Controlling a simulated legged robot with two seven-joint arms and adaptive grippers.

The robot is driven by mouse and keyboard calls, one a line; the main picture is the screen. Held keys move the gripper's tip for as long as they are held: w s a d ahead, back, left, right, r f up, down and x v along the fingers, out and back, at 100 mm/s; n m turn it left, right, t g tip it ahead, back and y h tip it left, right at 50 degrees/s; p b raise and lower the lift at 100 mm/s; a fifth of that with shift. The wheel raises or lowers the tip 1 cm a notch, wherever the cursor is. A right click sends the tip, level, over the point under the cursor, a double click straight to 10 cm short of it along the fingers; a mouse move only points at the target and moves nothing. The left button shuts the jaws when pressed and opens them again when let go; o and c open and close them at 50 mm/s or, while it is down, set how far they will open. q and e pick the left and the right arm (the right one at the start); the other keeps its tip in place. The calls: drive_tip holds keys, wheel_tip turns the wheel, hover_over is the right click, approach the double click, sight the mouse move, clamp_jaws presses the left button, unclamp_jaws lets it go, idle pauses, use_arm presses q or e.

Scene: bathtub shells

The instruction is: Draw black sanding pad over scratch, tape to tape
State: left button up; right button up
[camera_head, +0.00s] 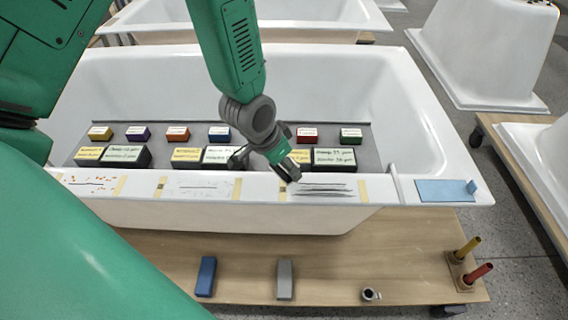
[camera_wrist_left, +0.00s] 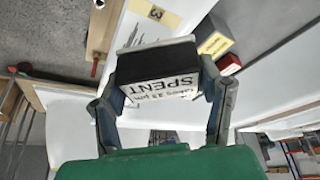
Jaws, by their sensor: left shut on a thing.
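My left gripper (camera_head: 287,172) is over the tub's front rim (camera_head: 262,190), near the left end of the third scratch patch. In the left wrist view it (camera_wrist_left: 160,95) is shut on a black pad (camera_wrist_left: 155,62) with a white label reading "SPENT" and smaller print. Whether the pad touches the rim is unclear. The third patch has dark scratch lines (camera_head: 322,188) between yellow tapes, one at its right (camera_head: 363,190). The second patch has fainter lines (camera_head: 200,187); the first has a scratch with orange spots (camera_head: 85,183). My right gripper is out of view.
Several labelled blocks (camera_head: 340,159) stand on a grey mat inside the tub. A blue cloth (camera_head: 440,190) lies on the right rim. Below, a wooden platform (camera_head: 240,250) bears a blue block (camera_head: 206,276), a grey block (camera_head: 285,279) and yellow and red handles (camera_head: 478,273).

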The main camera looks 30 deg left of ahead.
use_arm(q)
drive_tip(key=shift+a+r, duration=0.1)
drive_tip(key=shift+r, duration=0.35)
idle(0.3)
drive_tip(key=shift+d+f, duration=0.1)
drive_tip(key=shift+d, duration=0.1)
drive_tip(key=s+d+f+n+y+b, duration=0.1)
drive_tip(key=s+d+f+n+b, duration=0.1)
drive_tip(key=s+b, duration=0.4)
drive_tip(key=shift+d+f+n+b, duration=0.4)
drive_tip(key=shift+d+n+b, duration=0.3)
drive_tip(key=shift+d+n, duration=0.1)
drive_tip(key=shift+a, duration=0.25)
drive_tip(key=shift+d, duration=0.15)
idle(1.0)
